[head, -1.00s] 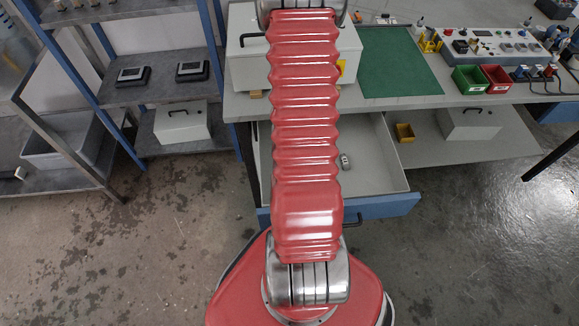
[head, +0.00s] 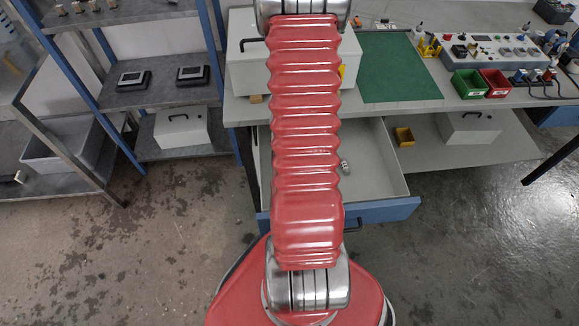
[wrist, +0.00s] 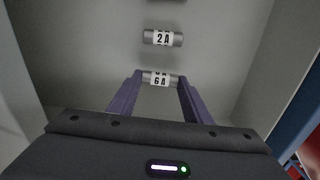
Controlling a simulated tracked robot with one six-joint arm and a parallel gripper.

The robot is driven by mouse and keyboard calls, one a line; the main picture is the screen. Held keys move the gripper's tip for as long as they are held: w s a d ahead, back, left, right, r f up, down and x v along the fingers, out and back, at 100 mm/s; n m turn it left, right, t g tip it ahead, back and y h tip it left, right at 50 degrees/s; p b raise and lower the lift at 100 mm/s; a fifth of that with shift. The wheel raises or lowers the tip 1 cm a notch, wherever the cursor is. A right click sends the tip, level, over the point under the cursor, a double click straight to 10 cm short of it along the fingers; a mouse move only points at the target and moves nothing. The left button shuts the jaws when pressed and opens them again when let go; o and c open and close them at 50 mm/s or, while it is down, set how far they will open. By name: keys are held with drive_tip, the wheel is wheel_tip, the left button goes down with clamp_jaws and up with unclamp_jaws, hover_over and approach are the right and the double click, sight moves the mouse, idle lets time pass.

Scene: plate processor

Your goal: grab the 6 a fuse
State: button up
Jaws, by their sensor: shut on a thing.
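The 6 A fuse (wrist: 158,79), a small grey cylinder with a white label, lies crosswise between my gripper's two purple fingers (wrist: 158,84) in the wrist view. The fingers are shut on its ends. A similar 2 A fuse (wrist: 163,38) lies farther up on the pale drawer floor, apart from the fingers. In the head view the open drawer (head: 388,160) is below the bench, and one small grey fuse (head: 345,167) shows in it beside my red arm. My gripper is hidden there.
The drawer's pale side walls rise on both sides of my gripper. On the bench stand a white case (head: 247,70), a green mat (head: 400,68), and green (head: 470,84) and red (head: 497,83) bins. A yellow bin (head: 404,137) sits on the lower shelf. Floor in front is clear.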

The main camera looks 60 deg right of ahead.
wheel_tip(320, 180, up, 8)
drive_tip(key=shift+r, duration=0.25)
drive_tip(key=shift+w, duration=0.15)
idle(0.6)
